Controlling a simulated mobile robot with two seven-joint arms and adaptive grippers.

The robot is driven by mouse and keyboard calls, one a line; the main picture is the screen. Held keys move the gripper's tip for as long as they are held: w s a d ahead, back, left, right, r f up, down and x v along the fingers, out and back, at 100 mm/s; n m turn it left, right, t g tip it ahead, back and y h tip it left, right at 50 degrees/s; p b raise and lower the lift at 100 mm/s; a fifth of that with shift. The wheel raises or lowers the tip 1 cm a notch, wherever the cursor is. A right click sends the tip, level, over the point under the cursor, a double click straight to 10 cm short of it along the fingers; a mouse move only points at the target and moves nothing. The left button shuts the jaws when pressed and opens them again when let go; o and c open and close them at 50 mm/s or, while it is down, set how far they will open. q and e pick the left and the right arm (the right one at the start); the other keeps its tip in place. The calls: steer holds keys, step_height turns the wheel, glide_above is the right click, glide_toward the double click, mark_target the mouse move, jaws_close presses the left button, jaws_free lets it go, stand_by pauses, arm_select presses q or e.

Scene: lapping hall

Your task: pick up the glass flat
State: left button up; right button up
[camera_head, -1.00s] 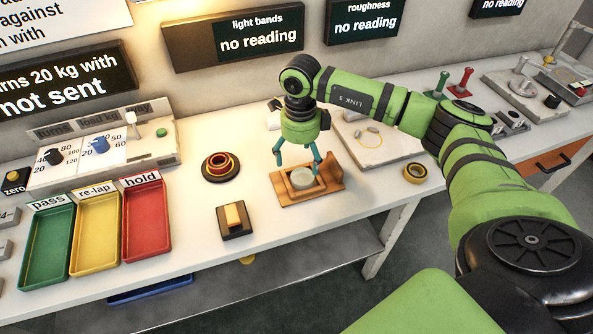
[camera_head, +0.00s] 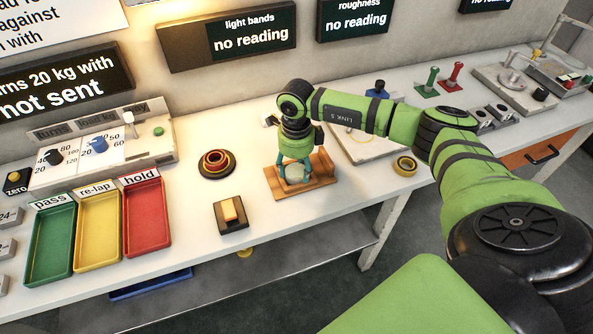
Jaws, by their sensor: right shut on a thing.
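The glass flat (camera_head: 295,173) is a pale, round, clear disc in a wooden holder (camera_head: 318,181) on the white bench. My right gripper (camera_head: 294,174) has come down from above, and its teal fingers are shut on the glass flat at its sides. The flat is still at the holder, and I cannot tell whether it is clear of the wood. The fingers and wrist hide part of the flat and the holder's back. My left gripper is not in view.
A dark round piece with a red ring (camera_head: 216,163) and a black block with a tan top (camera_head: 232,214) stand left of the holder. Green, yellow and red trays (camera_head: 147,218) stand at the left. Bench is clear between.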

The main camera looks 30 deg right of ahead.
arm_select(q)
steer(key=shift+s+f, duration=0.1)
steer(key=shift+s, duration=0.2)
arm_select(e)
steer(key=shift+s+a+f, duration=0.1)
steer(key=shift+s+f, duration=0.1)
steer(key=shift+f, duration=0.1)
